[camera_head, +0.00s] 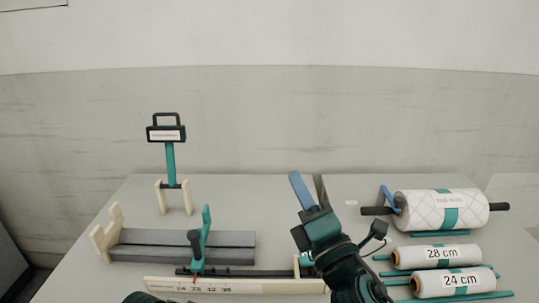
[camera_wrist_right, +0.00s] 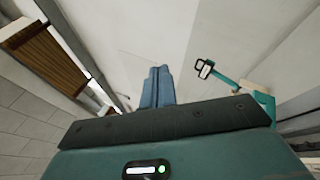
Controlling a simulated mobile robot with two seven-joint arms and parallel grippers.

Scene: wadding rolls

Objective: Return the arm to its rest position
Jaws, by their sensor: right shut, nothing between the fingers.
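My right gripper (camera_head: 302,190) is raised above the table, right of centre in the head view, with its blue fingers pointing up and shut. In the right wrist view the two blue fingers (camera_wrist_right: 158,86) lie side by side with nothing between them. A dark piece at the bottom edge of the head view looks like part of my left arm; no left fingers show.
A large quilted roll (camera_head: 442,209) lies on the right, with a 28 cm roll (camera_head: 436,256) and a 24 cm roll (camera_head: 454,282) in front. A grey trough (camera_head: 185,245), a numbered ruler strip (camera_head: 250,287) and a teal-posted sign (camera_head: 166,134) stand left.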

